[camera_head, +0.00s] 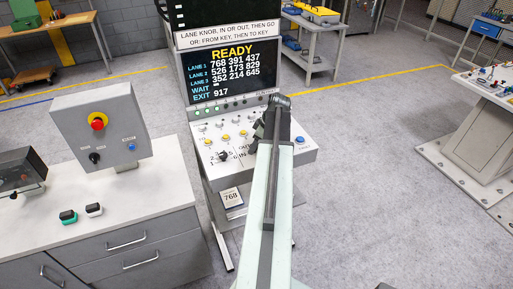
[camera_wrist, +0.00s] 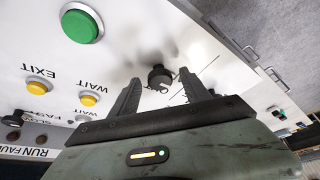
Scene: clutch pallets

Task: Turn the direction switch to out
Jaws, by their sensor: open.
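The sloped white control panel (camera_head: 302,151) stands under the display. A small black knob (camera_head: 222,156) sits at its left front, beside small black lettering that includes IN. My gripper (camera_head: 262,130) is over the right half of the panel, and my arm hides part of it. In the wrist view my gripper (camera_wrist: 161,90) is open and empty. A black knob (camera_wrist: 159,77) with a short pointer appears between the fingertips, apart from both fingers. Its marks are too unclear to read, so I cannot tell which way it is set.
A large green button (camera_wrist: 82,25) and yellow buttons, one (camera_wrist: 36,87) near EXIT and one (camera_wrist: 88,100) near WAIT, lie close to the fingers. The display (camera_head: 233,72) reads READY. A grey box with a red stop button (camera_head: 98,121) stands left.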

